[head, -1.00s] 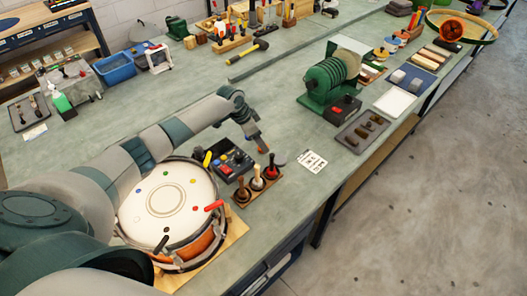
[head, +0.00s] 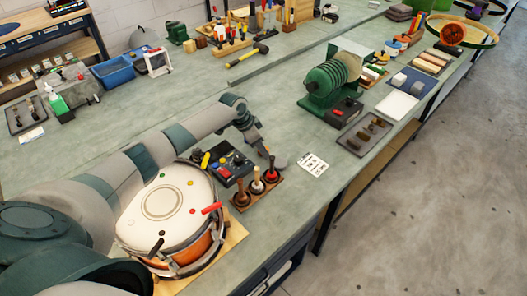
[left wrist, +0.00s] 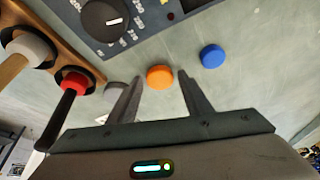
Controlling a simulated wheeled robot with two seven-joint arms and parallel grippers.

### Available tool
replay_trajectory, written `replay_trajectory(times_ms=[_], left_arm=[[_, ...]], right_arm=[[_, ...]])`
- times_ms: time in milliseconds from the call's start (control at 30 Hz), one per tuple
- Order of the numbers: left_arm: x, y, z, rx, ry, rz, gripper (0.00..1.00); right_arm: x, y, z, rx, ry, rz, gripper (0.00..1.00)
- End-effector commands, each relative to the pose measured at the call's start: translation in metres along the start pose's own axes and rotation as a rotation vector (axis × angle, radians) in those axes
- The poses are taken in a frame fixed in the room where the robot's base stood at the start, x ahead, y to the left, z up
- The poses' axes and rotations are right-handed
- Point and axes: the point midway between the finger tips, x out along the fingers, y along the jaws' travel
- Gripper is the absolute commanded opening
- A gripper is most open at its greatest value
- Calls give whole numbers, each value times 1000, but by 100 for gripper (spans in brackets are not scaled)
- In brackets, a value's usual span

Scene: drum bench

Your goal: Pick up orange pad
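The orange pad (left wrist: 160,76) is a small round disc on the green-grey bench in the left wrist view. My left gripper (left wrist: 158,82) is open, its two fingers reaching toward the pad with their tips on either side of it; I cannot tell whether they touch it. A blue pad (left wrist: 212,55) lies to its right, outside the fingers. A grey pad (left wrist: 115,90) lies to the left, partly behind a finger. In the head view my left gripper (head: 266,158) points down beside the black control box, and the orange pad is hidden there. My right gripper is not in view.
The black control box (head: 228,165) and a wooden rack of upright handles (head: 257,192) stand close to the gripper. A drum (head: 165,205) sits below my left arm. A white card (head: 313,165) lies to the right. A green machine (head: 330,82) stands farther back.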

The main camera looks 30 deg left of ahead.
Motion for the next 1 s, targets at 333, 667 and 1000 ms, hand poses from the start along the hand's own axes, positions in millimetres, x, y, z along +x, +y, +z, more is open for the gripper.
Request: replay_trajectory(times_ms=[333,667,1000], left_arm=[[0,0,0,0,0,0,10],[-11,-1,-6,1,3,-1,10],[-41,18,-42,5,5,0,10]], right_arm=[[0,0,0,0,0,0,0],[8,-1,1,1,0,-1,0],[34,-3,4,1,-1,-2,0]])
